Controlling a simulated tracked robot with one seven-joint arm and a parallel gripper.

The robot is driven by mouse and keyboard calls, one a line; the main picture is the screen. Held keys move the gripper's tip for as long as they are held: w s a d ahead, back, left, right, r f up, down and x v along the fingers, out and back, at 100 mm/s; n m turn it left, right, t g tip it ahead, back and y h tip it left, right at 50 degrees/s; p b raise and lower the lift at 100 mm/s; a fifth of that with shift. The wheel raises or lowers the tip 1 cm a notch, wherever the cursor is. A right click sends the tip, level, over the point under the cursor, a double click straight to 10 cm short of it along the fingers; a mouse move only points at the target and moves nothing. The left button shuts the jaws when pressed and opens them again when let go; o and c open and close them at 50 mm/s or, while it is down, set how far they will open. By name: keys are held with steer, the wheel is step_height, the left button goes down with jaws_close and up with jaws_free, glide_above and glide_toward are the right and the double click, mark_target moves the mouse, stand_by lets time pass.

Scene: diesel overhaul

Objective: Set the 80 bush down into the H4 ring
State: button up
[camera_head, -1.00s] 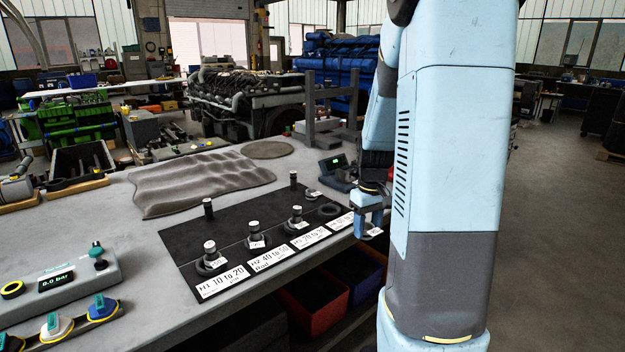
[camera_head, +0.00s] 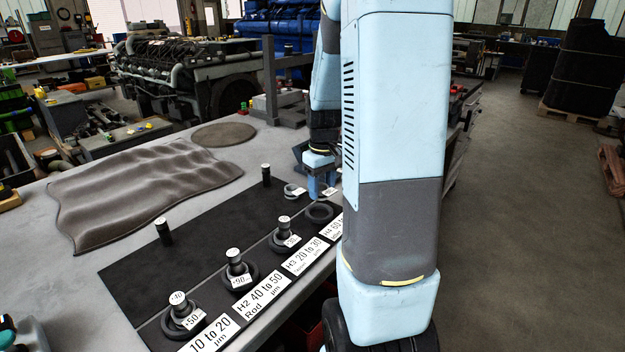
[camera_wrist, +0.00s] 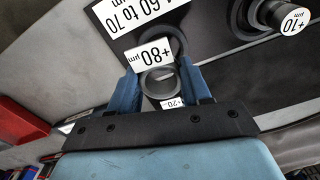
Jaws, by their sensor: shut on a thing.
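My gripper (camera_wrist: 160,84) is shut on a grey bush (camera_wrist: 177,84) with a white +80 tag (camera_wrist: 152,56), between its two blue fingers. In the head view, my gripper (camera_head: 320,186) hangs just beyond the dark H4 ring (camera_head: 320,212), which looks empty. In the wrist view, the H4 ring (camera_wrist: 178,42) lies just above the held bush, and the tag covers part of it. The bush appears outside the ring's opening; its height over the mat is unclear. The H4 label (camera_wrist: 140,8) reads 60 to 70.
A +20 tag (camera_wrist: 172,103) shows below the held bush.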

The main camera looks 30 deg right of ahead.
mark_target(321, 217)
steer(key=shift+w+a+f, duration=0.15)
steer(key=shift+w+a, duration=0.05)
steer(key=shift+f, duration=0.65)
steer(key=shift+s+f, duration=0.1)
steer(key=shift+f, duration=1.9)
steer(key=shift+s+f, duration=0.1)
steer(key=shift+f, duration=0.05)
steer(key=shift+s+f, duration=0.3)
steer(key=o, duration=1)
steer(key=shift+o, duration=0.5)
steer(key=shift+w+r, duration=0.25)
steer(key=shift+r, duration=0.25)
step_height(321, 217, up, 14)
steer(key=shift+f, duration=0.15)
